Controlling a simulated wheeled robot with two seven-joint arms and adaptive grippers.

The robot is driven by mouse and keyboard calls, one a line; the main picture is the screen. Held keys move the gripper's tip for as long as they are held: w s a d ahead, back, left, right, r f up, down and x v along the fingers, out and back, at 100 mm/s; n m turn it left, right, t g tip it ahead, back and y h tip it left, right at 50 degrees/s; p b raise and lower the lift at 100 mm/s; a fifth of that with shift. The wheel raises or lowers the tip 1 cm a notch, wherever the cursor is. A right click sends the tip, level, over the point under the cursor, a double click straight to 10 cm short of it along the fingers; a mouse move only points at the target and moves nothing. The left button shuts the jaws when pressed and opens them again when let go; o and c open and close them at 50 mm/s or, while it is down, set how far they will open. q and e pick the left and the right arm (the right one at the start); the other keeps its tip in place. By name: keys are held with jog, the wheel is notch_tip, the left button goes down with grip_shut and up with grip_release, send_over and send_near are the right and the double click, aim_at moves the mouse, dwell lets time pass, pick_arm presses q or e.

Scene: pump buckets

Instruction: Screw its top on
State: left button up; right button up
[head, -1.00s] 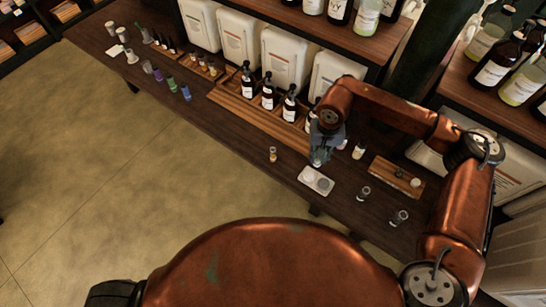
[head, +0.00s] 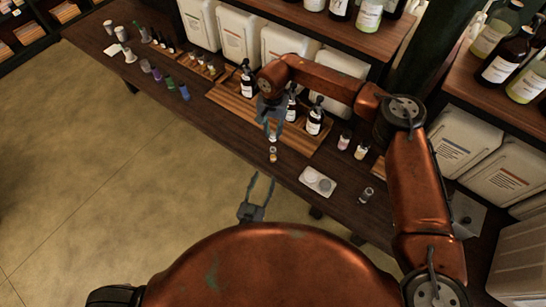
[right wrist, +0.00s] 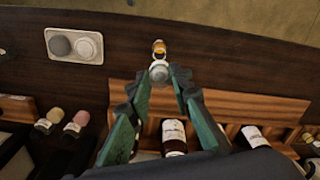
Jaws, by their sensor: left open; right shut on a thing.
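A small amber bottle (head: 273,155) stands on the dark wooden table near its front edge. In the right wrist view the bottle (right wrist: 159,47) shows just beyond a round pale top (right wrist: 158,73). My right gripper (head: 271,134) is shut on this top, between the fingertips (right wrist: 160,76). It is just behind and above the bottle in the head view; I cannot tell whether top and bottle touch. My left gripper (head: 261,179) is open and empty, in front of the table edge, below the bottle in the picture.
A white tray (head: 309,173) with two round discs lies right of the bottle. Pump bottles (head: 314,122) stand on a wooden rack behind. Small bottles (head: 344,140) and a glass jar (head: 366,194) stand to the right.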

aim_at(272, 159)
pick_arm(q)
jog(key=shift+w, duration=0.1)
jog(key=x, duration=1.2)
jog(key=shift+f, duration=0.1)
jog(key=shift+c, duration=0.2)
grip_shut()
dwell(0.5)
